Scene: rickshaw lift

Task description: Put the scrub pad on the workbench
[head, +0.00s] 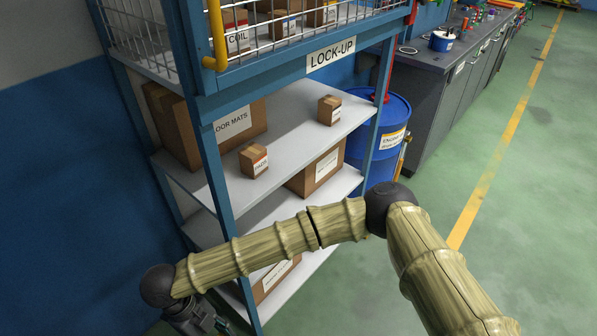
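I cannot make out a scrub pad in the head view. The workbench (430,60) is a long dark grey bench at the upper right, with a pot and several small items on top. My gripper (203,321) is at the bottom left, low in front of the shelving and far from the workbench. The frame edge cuts it off, so its fingers and anything in them are hidden.
A blue shelving rack (213,160) marked LOCK-UP holds several cardboard boxes, including a small one (254,160) on the grey shelf. A blue drum (389,137) stands between rack and workbench. Green floor (540,190) is clear at right.

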